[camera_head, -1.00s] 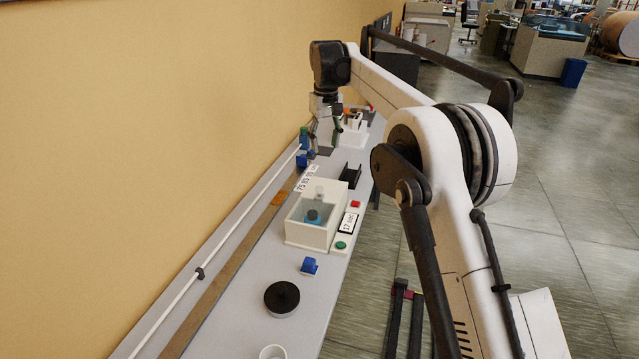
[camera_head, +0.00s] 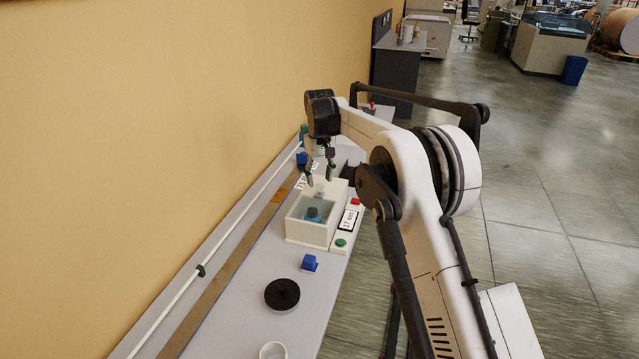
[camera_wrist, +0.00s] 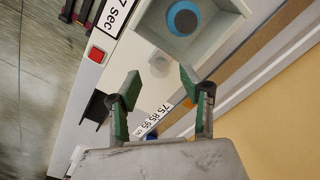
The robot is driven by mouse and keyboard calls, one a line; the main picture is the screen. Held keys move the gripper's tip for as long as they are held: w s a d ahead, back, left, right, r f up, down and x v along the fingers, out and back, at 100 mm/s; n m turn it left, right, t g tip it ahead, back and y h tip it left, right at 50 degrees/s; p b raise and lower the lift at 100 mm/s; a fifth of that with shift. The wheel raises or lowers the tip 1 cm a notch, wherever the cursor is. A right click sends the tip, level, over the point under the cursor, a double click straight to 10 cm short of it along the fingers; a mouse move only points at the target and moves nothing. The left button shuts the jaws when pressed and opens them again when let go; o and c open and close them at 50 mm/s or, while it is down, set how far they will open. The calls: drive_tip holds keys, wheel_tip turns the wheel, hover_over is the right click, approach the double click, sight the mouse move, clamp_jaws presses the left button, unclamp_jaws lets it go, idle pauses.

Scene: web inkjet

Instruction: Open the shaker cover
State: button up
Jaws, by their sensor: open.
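The shaker is a white open-looking box (camera_head: 305,232) on the bench, with a blue bottle with a dark cap (camera_head: 313,214) inside. In the wrist view the box (camera_wrist: 222,42) shows at the top, with the bottle as a dark disc in a blue ring (camera_wrist: 184,18). My gripper (camera_head: 321,181) is open and empty above that far end. In the wrist view its green-padded fingertips (camera_wrist: 158,78) sit on either side below the knob, apparently apart from it.
Beside the box are a red button (camera_head: 355,201), a green button (camera_head: 340,242) and a "17 sec" display (camera_head: 348,221). A blue block (camera_head: 309,263), black disc (camera_head: 282,294) and white cup (camera_head: 273,351) stand nearer. The wall borders the bench's left.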

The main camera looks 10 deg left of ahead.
drive_tip(key=shift+f, duration=1.15)
drive_tip(key=shift+c, duration=0.5)
clamp_jaws()
